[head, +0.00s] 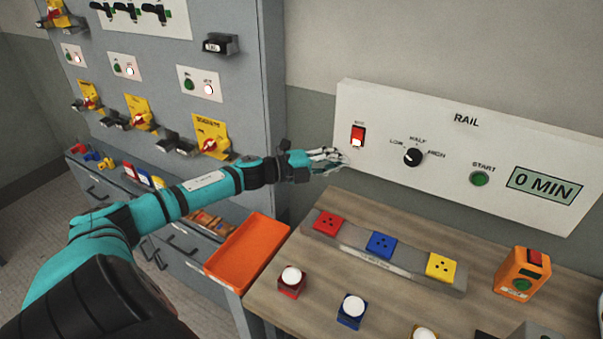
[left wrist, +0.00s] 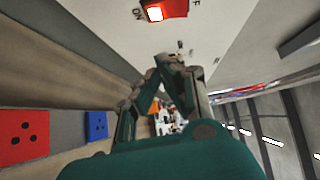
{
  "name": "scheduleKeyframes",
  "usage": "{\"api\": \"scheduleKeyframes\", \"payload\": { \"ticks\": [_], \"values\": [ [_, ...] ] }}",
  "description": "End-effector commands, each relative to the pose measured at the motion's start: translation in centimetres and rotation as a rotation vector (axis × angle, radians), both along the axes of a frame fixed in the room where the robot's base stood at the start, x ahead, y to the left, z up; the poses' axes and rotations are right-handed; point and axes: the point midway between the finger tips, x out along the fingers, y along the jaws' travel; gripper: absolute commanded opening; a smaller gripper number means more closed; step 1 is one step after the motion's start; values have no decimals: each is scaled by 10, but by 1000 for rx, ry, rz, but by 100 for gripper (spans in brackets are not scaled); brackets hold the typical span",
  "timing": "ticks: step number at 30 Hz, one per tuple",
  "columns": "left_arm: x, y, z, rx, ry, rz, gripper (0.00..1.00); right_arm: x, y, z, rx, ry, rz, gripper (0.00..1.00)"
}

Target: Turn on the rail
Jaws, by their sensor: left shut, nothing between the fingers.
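The white RAIL panel (head: 440,190) is on the wall above the wooden bench. At its left is a red rocker switch (head: 358,136) with a bright white lower part; it also shows at the top of the left wrist view (left wrist: 165,10). The panel also has a black LOW/HALF/HIGH knob (head: 413,156), a green START button (head: 480,178) and a display (head: 543,188) reading 0 MIN. My left gripper (head: 342,156) is shut and empty, with its fingertips just below and left of the switch. I cannot tell whether they touch the panel. My right gripper is out of view.
The bench (head: 385,300) holds a strip with red, blue and yellow sockets (head: 380,245), several round-topped buttons and an orange box (head: 522,273). An orange tray (head: 248,250) sits left of the bench. A grey cabinet (head: 150,60) with yellow switches stands behind my left arm.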

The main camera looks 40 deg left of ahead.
Motion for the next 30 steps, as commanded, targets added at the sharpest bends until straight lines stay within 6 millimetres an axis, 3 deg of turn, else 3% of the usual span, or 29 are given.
{"api": "scheduleKeyframes", "payload": {
  "ticks": [5, 14, 21, 30],
  "values": [
    [-16, 9, -6, 1, 4, -1, 0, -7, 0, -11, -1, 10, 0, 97],
    [-47, 28, -9, 1, 5, -1, 0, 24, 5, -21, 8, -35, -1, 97],
    [-67, 41, -9, -2, 3, -1, 0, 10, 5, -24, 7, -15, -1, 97],
    [-75, 46, -8, 0, 0, -2, 0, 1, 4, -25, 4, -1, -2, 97]
  ]
}}
